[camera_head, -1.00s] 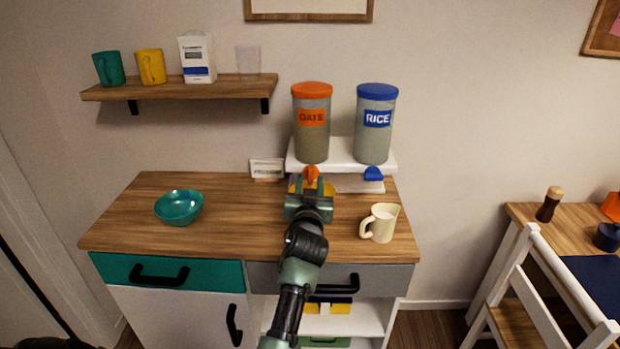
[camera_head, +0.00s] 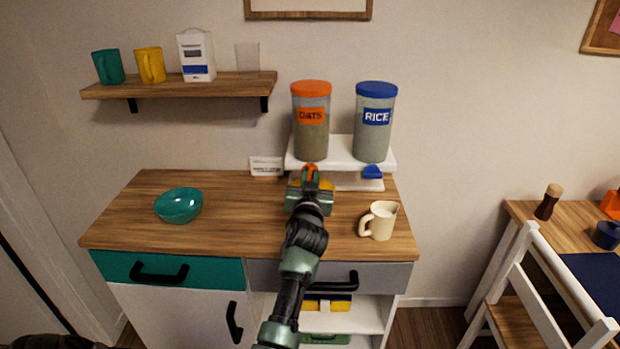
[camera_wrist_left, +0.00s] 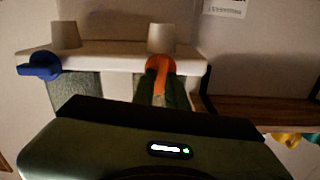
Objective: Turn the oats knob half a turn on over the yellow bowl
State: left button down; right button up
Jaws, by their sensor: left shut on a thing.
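The oats canister (camera_head: 311,130) has an orange lid and label and stands on a white riser. Its orange knob (camera_head: 310,170) is below it at the riser's front, and also shows in the left wrist view (camera_wrist_left: 159,67). My left gripper (camera_head: 311,182) is shut on this knob; its green fingers sit on either side in the wrist view (camera_wrist_left: 165,92). The yellow bowl (camera_head: 327,184) is under the knob, mostly hidden behind my gripper, with only bits of yellow showing. I cannot see its contents. My right gripper is not in view.
The rice canister (camera_head: 372,130) and its blue knob (camera_head: 372,172) are to the right. A cream jug (camera_head: 380,220) stands close to the right of my arm. A teal bowl (camera_head: 179,205) is at the left, with clear counter (camera_head: 245,215) between.

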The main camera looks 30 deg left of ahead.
pick_arm(q)
jog(key=m, duration=0.3)
jog(key=shift+d, duration=0.1)
jog(key=shift+w+d+f+m+p, duration=0.1)
jog(key=shift+m+p, duration=0.4)
jog(key=shift+m, duration=1.75)
jog(key=shift+s+f+m+p, duration=0.1)
jog(key=shift+m+p, duration=0.4)
jog(key=shift+m, duration=1.8)
jog(key=shift+w+d+f+m+p, duration=0.1)
jog(key=shift+m+p, duration=0.4)
jog(key=shift+m, duration=1.75)
jog(key=c, duration=1.4)
grip_release()
jog(key=shift+c, duration=0.2)
